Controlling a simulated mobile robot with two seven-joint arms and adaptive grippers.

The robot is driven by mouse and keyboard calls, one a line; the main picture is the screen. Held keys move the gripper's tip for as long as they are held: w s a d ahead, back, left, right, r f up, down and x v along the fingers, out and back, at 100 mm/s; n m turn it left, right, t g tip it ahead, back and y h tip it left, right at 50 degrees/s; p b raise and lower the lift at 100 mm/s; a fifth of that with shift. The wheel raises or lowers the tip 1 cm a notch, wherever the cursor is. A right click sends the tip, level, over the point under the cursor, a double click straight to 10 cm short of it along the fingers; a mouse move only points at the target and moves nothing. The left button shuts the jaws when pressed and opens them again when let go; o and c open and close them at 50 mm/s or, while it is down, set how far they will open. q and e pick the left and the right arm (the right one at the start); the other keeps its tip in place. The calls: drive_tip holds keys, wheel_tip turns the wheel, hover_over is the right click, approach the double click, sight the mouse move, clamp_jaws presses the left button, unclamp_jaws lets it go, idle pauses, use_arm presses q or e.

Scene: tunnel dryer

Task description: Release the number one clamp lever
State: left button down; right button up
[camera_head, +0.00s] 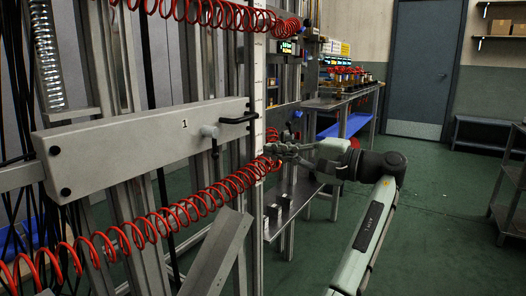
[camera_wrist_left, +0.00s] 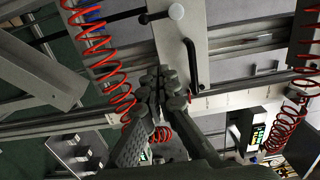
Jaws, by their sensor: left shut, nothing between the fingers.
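A long grey plate marked "1" (camera_head: 120,141) crosses the frame in the head view. On it is the clamp lever (camera_head: 214,147), a black arm hanging down from a pale round knob (camera_head: 208,131). The lever (camera_wrist_left: 155,17) and knob (camera_wrist_left: 176,11) also show at the top of the left wrist view. A black bar handle (camera_head: 240,118) sits at the plate's right end and shows in the wrist view (camera_wrist_left: 190,65). My left gripper (camera_head: 270,149) is shut and empty, to the right of the lever and apart from it. My right gripper is not in view.
Red coiled hoses run above and below the plate; the lower one (camera_head: 150,225) passes near my left gripper. A vertical ruled post (camera_head: 258,100) stands between lever and gripper in the picture. A bench (camera_head: 345,97) with parts is behind.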

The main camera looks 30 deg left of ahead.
use_arm(q)
drive_tip(key=s+a, duration=0.1)
drive_tip(key=a, duration=0.2)
drive_tip(key=s+a, duration=0.1)
drive_tip(key=a, duration=0.2)
drive_tip(key=s+a, duration=0.1)
drive_tip(key=a, duration=0.2)
drive_tip(key=shift+s+a+p, duration=0.15)
drive_tip(key=shift+s+p, duration=0.15)
drive_tip(key=shift+s, duration=0.05)
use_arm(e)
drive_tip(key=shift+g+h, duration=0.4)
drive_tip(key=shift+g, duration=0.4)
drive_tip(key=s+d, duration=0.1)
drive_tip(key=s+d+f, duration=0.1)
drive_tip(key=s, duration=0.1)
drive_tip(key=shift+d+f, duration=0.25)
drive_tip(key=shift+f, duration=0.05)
